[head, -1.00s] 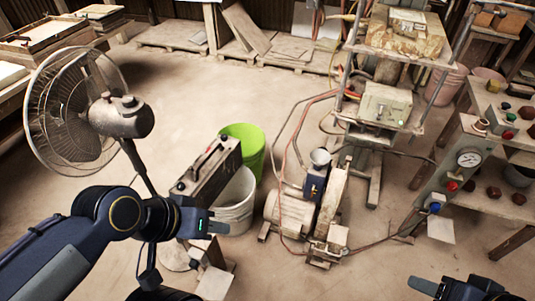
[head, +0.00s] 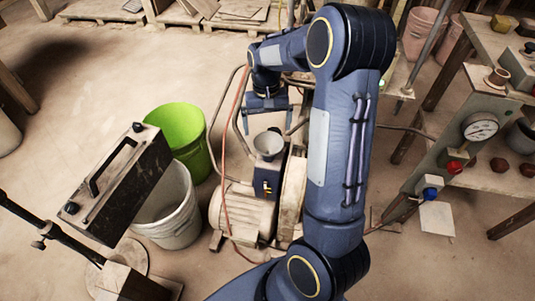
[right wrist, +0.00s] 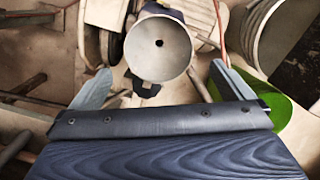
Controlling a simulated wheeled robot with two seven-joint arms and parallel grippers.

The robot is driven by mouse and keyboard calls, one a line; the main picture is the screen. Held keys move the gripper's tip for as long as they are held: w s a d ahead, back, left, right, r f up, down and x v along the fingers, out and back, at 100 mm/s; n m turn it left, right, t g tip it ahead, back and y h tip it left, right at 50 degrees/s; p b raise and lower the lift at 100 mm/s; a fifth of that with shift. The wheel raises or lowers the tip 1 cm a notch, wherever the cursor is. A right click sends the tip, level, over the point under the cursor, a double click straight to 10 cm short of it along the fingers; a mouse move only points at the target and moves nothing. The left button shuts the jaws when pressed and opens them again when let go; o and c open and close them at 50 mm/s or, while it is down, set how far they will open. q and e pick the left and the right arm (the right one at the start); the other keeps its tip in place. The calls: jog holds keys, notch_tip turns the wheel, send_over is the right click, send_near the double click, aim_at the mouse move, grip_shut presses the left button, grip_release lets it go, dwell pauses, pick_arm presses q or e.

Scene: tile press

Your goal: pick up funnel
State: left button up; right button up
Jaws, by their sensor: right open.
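The grey funnel (head: 268,145) sits upright on top of the dark blue pump housing (head: 267,175), wide mouth up. My right gripper (head: 270,112) is open and empty, above and slightly behind the funnel in the head view. In the right wrist view the funnel (right wrist: 158,50) shows its round mouth and dark centre hole. It lies ahead of the two spread fingers of my right gripper (right wrist: 160,84), roughly centred between them, and does not appear to be held. My left gripper is out of view.
A green bucket (head: 178,118) and a whitish bucket (head: 168,222) stand left of the pump motor (head: 240,213). A dark box with a handle (head: 115,185) is in front of them. A gauge panel (head: 455,150) is at right. Red and grey hoses run close to the pump.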

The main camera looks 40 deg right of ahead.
aim_at(268, 152)
jog(key=f, duration=0.2)
jog(key=f+b, duration=0.1)
jog(key=f, duration=0.1)
jog(key=s+f+b, duration=0.1)
jog(key=f, duration=0.2)
jog(key=shift+s+a, duration=0.1)
jog(key=shift+a, duration=0.15)
jog(key=shift+c, duration=0.3)
jog(key=c, duration=0.8)
jog(key=shift+c, duration=0.2)
jog(key=shift+r, duration=0.1)
